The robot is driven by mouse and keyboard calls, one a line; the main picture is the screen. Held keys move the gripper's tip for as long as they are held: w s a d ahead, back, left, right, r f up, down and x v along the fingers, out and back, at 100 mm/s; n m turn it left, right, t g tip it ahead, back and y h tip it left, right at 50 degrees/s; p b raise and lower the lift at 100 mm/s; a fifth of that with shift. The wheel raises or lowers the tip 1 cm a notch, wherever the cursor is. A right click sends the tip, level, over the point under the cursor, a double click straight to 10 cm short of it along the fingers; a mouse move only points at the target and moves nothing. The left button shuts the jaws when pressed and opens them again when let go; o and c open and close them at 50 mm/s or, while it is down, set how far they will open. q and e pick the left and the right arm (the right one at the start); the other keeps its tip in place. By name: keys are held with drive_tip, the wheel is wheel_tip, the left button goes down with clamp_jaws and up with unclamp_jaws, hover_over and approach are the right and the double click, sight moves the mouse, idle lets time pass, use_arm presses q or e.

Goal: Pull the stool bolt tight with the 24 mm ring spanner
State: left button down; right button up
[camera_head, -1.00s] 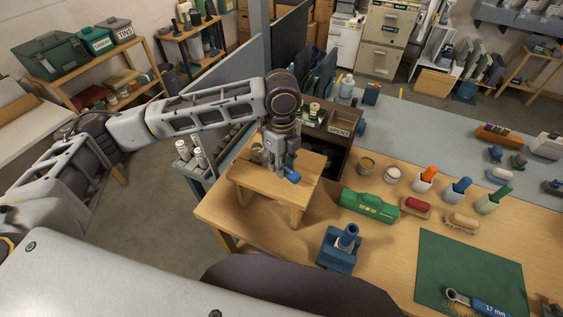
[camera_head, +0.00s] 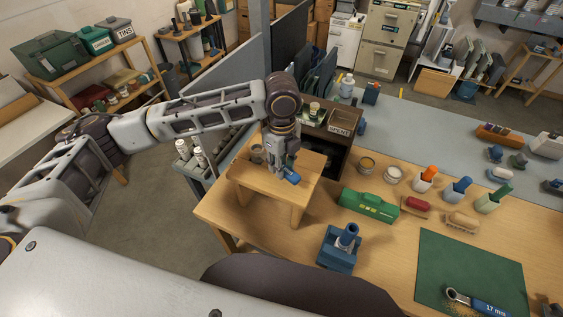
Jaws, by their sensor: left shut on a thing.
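The small wooden stool (camera_head: 251,182) stands on the left end of the workbench. My left gripper (camera_head: 283,173) points down at the right part of the stool top. It is shut on a blue-handled tool (camera_head: 292,177), likely the ring spanner, whose blue end sticks out to the right. The size mark and ring are too small or hidden to make out. The stool bolt is hidden behind the gripper. Another spanner (camera_head: 484,306), marked 17 mm, lies on the green mat (camera_head: 468,262). My right gripper is not in view.
A green case (camera_head: 369,206) and a blue vice-like block (camera_head: 338,249) stand right of the stool. Cups with coloured handles stand farther right. An open-topped wooden cabinet (camera_head: 327,142) is behind the stool.

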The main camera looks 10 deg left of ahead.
use_arm(q)
drive_tip(key=shift+f, duration=0.9)
drive_tip(key=shift+s, duration=0.1)
drive_tip(key=shift+s+a+m, duration=0.55)
drive_tip(key=shift+s+m, duration=0.15)
drive_tip(key=shift+m, duration=0.4)
drive_tip(key=shift+s+a+m, duration=0.55)
drive_tip(key=shift+a+m, duration=0.2)
drive_tip(key=shift+m, duration=0.25)
drive_tip(key=shift+s+a+m, duration=0.55)
drive_tip(key=shift+a+m, duration=0.15)
drive_tip(key=shift+m, duration=0.3)
drive_tip(key=shift+s+a+m, duration=0.25)
drive_tip(key=shift+a+m, duration=0.4)
drive_tip(key=shift+m, duration=0.05)
drive_tip(key=shift+s+a+m, duration=0.2)
drive_tip(key=shift+a+m, duration=0.4)
drive_tip(key=shift+m, duration=0.1)
drive_tip(key=shift+s+a+m, duration=0.15)
drive_tip(key=shift+a+m, duration=1.45)
drive_tip(key=shift+m, duration=0.2)
drive_tip(key=shift+d, duration=0.1)
drive_tip(key=shift+d+n, duration=0.45)
drive_tip(key=shift+n, duration=0.15)
drive_tip(key=shift+r, duration=0.1)
